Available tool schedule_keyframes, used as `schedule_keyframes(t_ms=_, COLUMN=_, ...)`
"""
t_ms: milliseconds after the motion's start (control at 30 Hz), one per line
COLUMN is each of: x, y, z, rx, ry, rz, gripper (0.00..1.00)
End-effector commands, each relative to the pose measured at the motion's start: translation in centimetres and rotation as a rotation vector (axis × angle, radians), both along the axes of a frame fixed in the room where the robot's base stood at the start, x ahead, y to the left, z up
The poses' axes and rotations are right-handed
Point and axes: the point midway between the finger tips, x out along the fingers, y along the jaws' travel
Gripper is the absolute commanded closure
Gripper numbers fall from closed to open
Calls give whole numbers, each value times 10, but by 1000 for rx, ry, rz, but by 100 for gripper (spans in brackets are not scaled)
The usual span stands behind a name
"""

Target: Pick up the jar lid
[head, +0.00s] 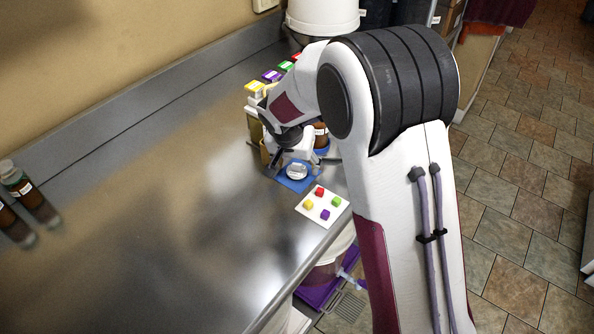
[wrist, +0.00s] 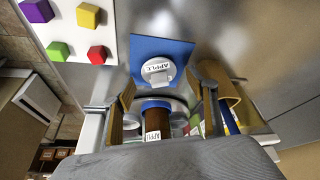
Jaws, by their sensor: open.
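The jar lid (wrist: 158,71) is a round white disc with an APPLE label, lying flat on a blue mat (wrist: 165,47). In the head view the lid (head: 297,171) shows on the mat (head: 291,185), just below my gripper (head: 297,152). In the wrist view my gripper (wrist: 163,82) is open and empty, its two fingers spread to the left and right of the lid, apart from it. A brown jar (wrist: 154,118) with an APPLE label stands beyond the lid, partly hidden by my gripper.
A white board (head: 310,213) with red, green, yellow and purple cubes lies near the counter edge. A brown open container (wrist: 223,84) stands close to the right finger in the wrist view. Coloured-top boxes (head: 271,77) line the back.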

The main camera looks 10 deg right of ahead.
Motion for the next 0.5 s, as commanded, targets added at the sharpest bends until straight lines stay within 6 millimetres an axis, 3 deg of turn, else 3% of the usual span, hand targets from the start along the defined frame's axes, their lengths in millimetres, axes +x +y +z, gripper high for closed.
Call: schedule_keyframes(t_ms=500, x=4, y=-1, z=-9, rx=1, ry=0, rz=0, gripper=42)
